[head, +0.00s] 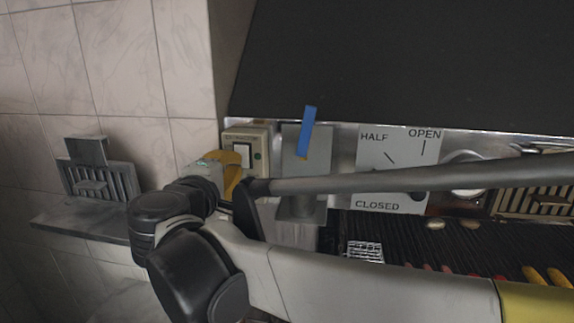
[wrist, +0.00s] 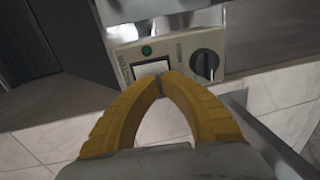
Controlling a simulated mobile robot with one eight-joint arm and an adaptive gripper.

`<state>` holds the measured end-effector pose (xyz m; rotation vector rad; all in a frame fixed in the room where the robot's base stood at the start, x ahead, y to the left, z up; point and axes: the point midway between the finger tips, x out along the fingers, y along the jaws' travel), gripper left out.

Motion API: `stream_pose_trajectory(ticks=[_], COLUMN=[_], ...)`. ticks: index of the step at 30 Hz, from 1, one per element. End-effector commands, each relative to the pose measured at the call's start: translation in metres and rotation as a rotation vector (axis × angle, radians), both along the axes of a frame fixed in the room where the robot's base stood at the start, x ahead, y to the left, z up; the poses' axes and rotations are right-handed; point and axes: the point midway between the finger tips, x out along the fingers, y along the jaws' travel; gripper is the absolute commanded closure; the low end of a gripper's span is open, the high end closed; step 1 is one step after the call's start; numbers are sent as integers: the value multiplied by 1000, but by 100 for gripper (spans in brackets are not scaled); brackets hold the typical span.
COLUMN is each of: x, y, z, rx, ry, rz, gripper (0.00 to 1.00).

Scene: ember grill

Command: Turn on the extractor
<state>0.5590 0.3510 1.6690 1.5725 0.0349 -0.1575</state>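The extractor switch box (head: 257,134) is a cream panel on the wall, left of the grill, below the dark hood. It has a white rocker switch (head: 243,151) and a small green light. In the wrist view the panel (wrist: 181,45) shows the white rocker (wrist: 151,69), the green light (wrist: 147,50) and a black round knob (wrist: 204,63). My gripper (wrist: 161,79) has its yellow fingertips together at the lower edge of the rocker, hiding part of it. I cannot tell whether they touch it. In the head view my gripper (head: 232,166) is just below and left of the box.
A grey plate with a blue handle (head: 307,131) stands right of the box. Beside it is a HALF/OPEN/CLOSED sign (head: 391,182). The grill (head: 463,240) with food lies behind my arm. A shelf (head: 85,220) with a metal rack (head: 100,178) is at left.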

Motion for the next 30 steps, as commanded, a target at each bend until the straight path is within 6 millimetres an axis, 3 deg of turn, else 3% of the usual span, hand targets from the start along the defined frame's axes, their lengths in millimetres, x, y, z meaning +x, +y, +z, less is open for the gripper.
stream_pose_trajectory(ticks=[4,30], x=[9,22], y=[-1,-2], z=[-1,-7], rx=[0,1], ry=[0,1], rz=[-1,-1], gripper=[100,100])
